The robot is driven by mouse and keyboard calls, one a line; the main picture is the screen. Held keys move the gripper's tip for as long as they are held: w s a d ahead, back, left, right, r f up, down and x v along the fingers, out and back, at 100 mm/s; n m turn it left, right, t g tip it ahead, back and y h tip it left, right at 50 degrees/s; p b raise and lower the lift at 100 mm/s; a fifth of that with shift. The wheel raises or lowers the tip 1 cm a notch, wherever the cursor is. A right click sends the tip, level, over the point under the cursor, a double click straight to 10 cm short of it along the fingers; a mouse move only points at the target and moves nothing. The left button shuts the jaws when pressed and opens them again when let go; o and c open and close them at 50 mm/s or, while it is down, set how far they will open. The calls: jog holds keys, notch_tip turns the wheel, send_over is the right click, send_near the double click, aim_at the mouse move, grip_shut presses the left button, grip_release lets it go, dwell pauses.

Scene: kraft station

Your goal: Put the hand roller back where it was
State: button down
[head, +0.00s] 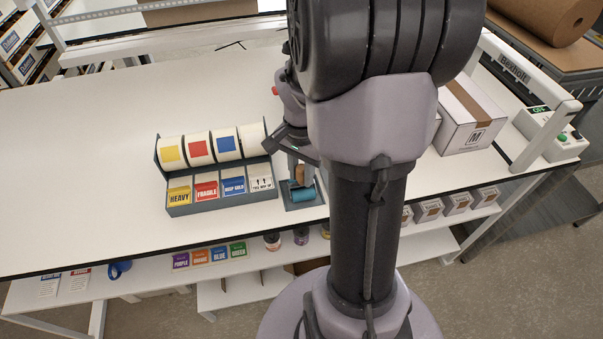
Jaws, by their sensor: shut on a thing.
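The hand roller (303,194) has a teal cylinder and an orange-brown handle. It is upright at the small blue-grey holder (291,205) near the table's front edge, right of the label dispenser. My gripper (299,167) is directly above and is shut on the roller's handle. My arm hides part of the gripper and the area to its right. I cannot tell whether the roller rests on the holder or hangs just above it.
The label dispenser (222,198) with several rolls stands close on the left. A white carton (466,122) and a device with a green button (551,134) are on the right. The white tabletop (80,150) is clear at left. A lower shelf (150,276) holds small labelled boxes.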

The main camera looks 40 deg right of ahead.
jog(key=shift+f, duration=0.2)
jog(key=c, duration=1.2)
grip_release()
jog(key=shift+o, duration=0.2)
jog(key=shift+r, duration=0.15)
